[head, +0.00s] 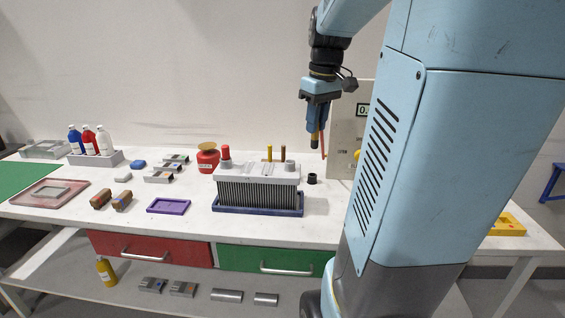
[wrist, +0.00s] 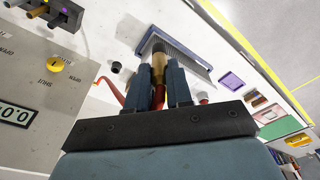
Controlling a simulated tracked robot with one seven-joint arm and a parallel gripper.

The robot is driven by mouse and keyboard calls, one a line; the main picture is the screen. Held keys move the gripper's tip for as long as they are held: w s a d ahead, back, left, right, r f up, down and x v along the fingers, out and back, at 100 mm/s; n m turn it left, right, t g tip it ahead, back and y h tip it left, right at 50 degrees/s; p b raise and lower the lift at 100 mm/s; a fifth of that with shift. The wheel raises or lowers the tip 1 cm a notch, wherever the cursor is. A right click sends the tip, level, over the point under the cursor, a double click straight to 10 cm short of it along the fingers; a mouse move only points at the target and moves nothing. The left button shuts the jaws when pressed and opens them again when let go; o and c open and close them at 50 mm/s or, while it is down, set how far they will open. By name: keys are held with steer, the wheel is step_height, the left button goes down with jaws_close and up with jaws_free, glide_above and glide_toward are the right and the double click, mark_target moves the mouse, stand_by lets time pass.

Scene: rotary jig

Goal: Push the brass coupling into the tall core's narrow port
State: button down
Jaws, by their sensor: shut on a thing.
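My gripper (head: 317,122) hangs above the table, to the right of the finned core, pointing down. It is shut on a brass coupling (head: 315,138), which also shows between the two fingers in the wrist view (wrist: 158,68). The finned grey core (head: 257,188) stands in a blue tray (head: 258,211). A red cap (head: 225,152) and a pale grey stub (head: 290,165) stand on its top, and a brass post (head: 269,152) and a brown post (head: 283,152) rise at its back edge. The coupling is apart from the core. I cannot tell which opening is the narrow port.
A black ring (head: 312,178) lies on the table right of the core. A grey panel with a display (wrist: 15,115), yellow knob (wrist: 56,64) and red handle (wrist: 110,92) is close beside my gripper. A red canister (head: 208,160) and purple tray (head: 168,206) are left of the core.

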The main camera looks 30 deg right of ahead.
steer(key=shift+w+d+f, duration=0.2)
steer(key=shift+w+f, duration=1.95)
steer(key=shift+w, duration=0.2)
steer(key=shift+w+d+f, duration=0.2)
steer(key=shift+w+f, duration=1.95)
steer(key=shift+w, duration=0.25)
steer(key=shift+w+d+f, duration=0.2)
steer(key=shift+w+f, duration=1.95)
steer(key=shift+w, duration=0.2)
steer(key=shift+f, duration=0.15)
steer(key=c, duration=1)
jaws_free()
